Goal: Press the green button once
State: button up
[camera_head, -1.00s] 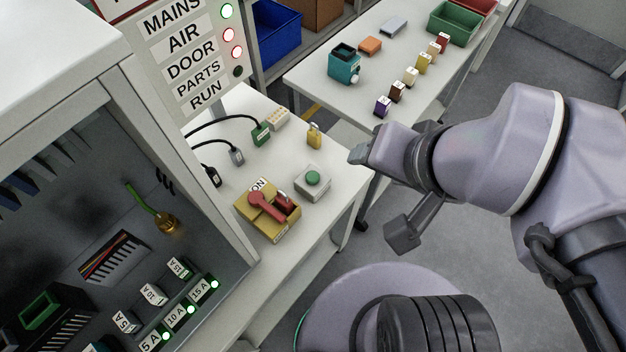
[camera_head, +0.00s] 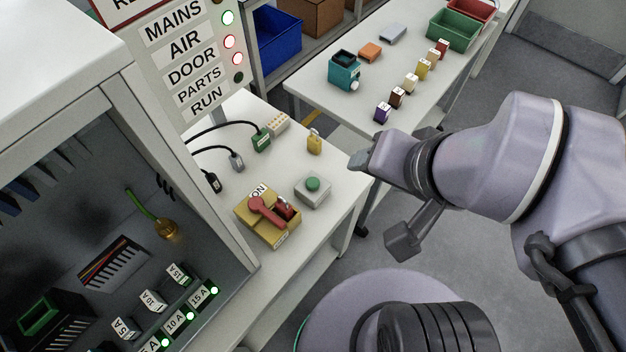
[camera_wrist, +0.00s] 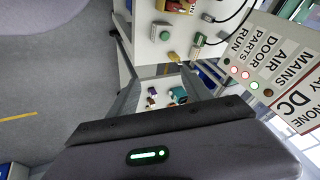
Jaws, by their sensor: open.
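The green button (camera_head: 313,183) is a round cap on a small pale grey box (camera_head: 312,194), near the right edge of the white bench. It also shows near the top of the wrist view (camera_wrist: 164,36). My gripper (camera_head: 366,157) is open and empty, to the right of the button box in the head view. It is apart from the button, past the bench's edge in the picture.
A yellow switch box (camera_head: 267,222) with a red lever stands left of the button. A yellow padlock (camera_head: 314,142) and a green connector (camera_head: 261,140) lie behind. A labelled lamp panel (camera_head: 190,60) rises at left. A second table (camera_head: 400,70) holds several small blocks.

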grip_shut()
dwell(1.5)
